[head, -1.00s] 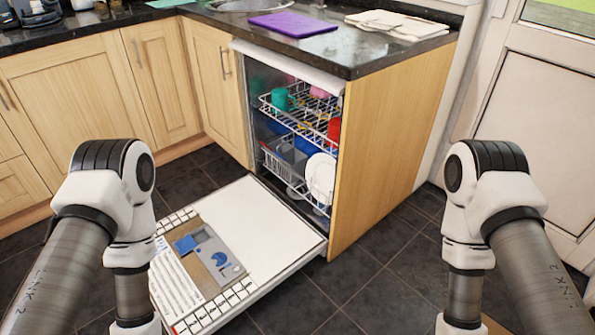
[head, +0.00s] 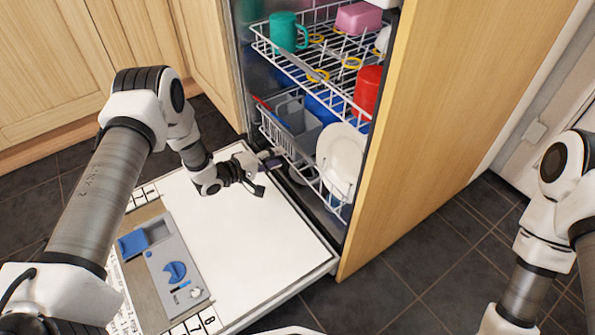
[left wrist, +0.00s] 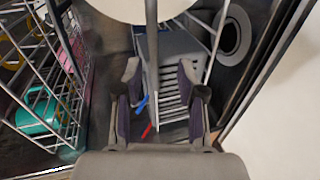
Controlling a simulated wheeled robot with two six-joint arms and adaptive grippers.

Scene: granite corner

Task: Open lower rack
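The lower rack (head: 283,143) is a white wire basket inside the open dishwasher, above the inner edge of the lowered door (head: 270,262). It holds a white plate (head: 341,160) and a grey cutlery basket (head: 297,122). My left gripper (head: 268,163) is over the door, at the front of the lower rack. In the left wrist view its two fingers (left wrist: 160,98) are apart, with a thin grey rail of the rack running between them. I cannot tell whether a finger touches the rail. My right gripper is out of view; only its arm shows at the right.
A wooden side panel (head: 440,110) bounds the dishwasher on the right. Dark floor tiles (head: 420,255) lie clear beside the door.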

